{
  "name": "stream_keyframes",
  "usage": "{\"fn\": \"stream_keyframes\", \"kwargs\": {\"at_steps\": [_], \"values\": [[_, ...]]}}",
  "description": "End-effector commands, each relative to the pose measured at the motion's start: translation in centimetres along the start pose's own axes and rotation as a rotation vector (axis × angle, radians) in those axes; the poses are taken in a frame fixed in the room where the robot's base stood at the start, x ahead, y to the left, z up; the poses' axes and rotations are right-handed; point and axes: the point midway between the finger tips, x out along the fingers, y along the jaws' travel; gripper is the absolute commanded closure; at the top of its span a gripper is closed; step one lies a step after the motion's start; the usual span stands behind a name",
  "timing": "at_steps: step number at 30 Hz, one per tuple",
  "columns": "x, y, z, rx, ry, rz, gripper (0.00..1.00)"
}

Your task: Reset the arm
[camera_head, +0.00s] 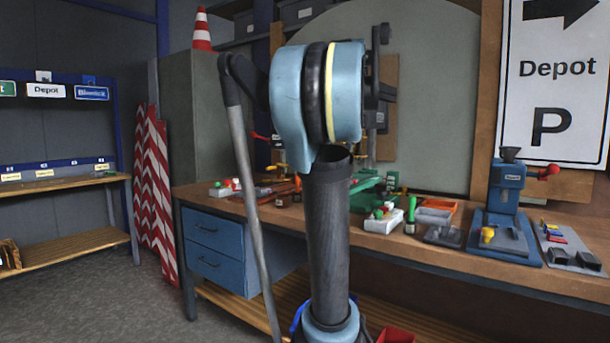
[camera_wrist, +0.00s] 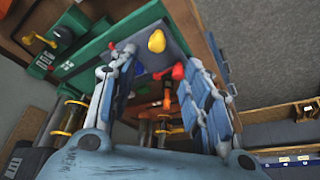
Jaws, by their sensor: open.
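My arm rises in the middle of the head camera view, with a dark tube and a light blue joint. It hides part of the workbench (camera_head: 450,265). I cannot make out my gripper clearly there. In the wrist view my gripper (camera_wrist: 160,62) is open, with its two blue fingers spread apart and nothing held between them. Beyond the fingers are a yellow knob (camera_wrist: 157,41) and a red knob (camera_wrist: 178,72). I cannot tell how far they are from the fingertips.
A blue press (camera_head: 505,200) stands on the bench's right side. Several small tools and trays lie along the bench. A "Depot P" sign (camera_head: 555,95) is behind it. Shelves (camera_head: 70,240) and red-white striped boards (camera_head: 152,190) are left. Grey floor (camera_head: 110,305) is clear.

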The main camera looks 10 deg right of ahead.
Motion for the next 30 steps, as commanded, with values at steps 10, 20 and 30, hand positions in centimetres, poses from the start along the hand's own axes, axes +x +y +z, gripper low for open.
{"fn": "stream_keyframes", "kwargs": {"at_steps": [10,20,30], "values": [[5.5,-4.9,6.4,-0.02,-0.039,-0.018,0.56],[16.5,-11.7,20.6,-0.049,-0.112,-0.032,0.56],[27.5,-15.0,36.0,-0.076,-0.175,-0.024,0.56]]}}
